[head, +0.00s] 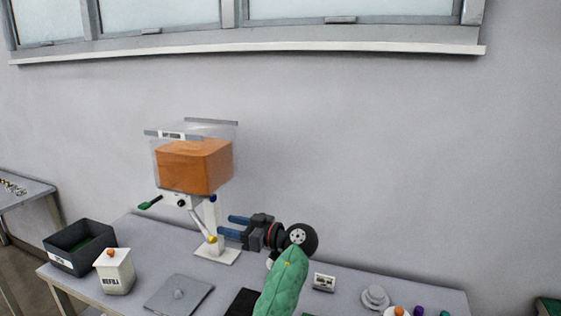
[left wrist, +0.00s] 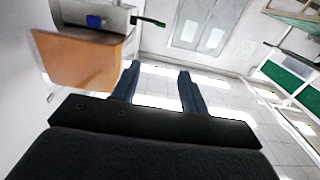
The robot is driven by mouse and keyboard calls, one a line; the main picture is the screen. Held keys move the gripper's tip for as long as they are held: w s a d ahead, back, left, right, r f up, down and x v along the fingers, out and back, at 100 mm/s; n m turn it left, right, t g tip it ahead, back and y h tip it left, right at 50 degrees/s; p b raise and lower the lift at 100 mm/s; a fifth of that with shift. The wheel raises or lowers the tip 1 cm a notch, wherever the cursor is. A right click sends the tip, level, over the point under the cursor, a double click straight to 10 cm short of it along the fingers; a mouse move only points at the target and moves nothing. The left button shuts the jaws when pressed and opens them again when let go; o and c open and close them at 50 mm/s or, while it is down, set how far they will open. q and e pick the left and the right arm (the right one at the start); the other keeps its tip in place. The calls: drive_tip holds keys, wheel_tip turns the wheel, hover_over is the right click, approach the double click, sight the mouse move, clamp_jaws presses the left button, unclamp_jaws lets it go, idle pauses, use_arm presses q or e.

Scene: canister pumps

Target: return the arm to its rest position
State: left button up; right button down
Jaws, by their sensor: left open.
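My left gripper (head: 225,226) is open, its two blue fingers apart with nothing between them. It points left, just right of the white stand of the dispenser. I cannot tell whether it touches the stand. My left arm, with a green sleeve, comes up from the bottom edge. In the left wrist view the open fingers (left wrist: 158,70) show with empty space between them. The dispenser (head: 193,165) is a clear hopper with orange contents on a white stand; it also shows in the left wrist view (left wrist: 80,58). My right gripper is not in view.
A small labelled box (head: 323,282) and a round grey lid (head: 376,298) are at right.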

use_arm(q)
drive_tip(key=s+a+f+m+h, duration=0.3)
drive_tip(key=s+f, duration=0.3)
drive_tip(key=f, duration=0.4)
drive_tip(key=s+a+f+m+h, duration=0.3)
drive_tip(key=s+f, duration=0.3)
drive_tip(key=f, duration=0.4)
drive_tip(key=s+a+f+m+h, duration=0.35)
drive_tip(key=s+f, duration=0.25)
drive_tip(key=f, duration=0.3)
drive_tip(key=s+d+f+m+g+h, duration=0.1)
drive_tip(key=s+f+m+h, duration=0.25)
drive_tip(key=s, duration=0.95)
drive_tip(key=s+f+m+g+h, duration=0.2)
drive_tip(key=s+f+m+h, duration=0.15)
drive_tip(key=s, duration=0.95)
drive_tip(key=s+d+f+g, duration=0.1)
drive_tip(key=d+f, duration=0.1)
drive_tip(key=f, duration=1.1)
drive_tip(key=s+d+f+h, duration=0.1)
drive_tip(key=d+f, duration=0.2)
drive_tip(key=f, duration=1.1)
drive_tip(key=shift+s+g, duration=0.3)
drive_tip(key=shift+g, duration=0.1)
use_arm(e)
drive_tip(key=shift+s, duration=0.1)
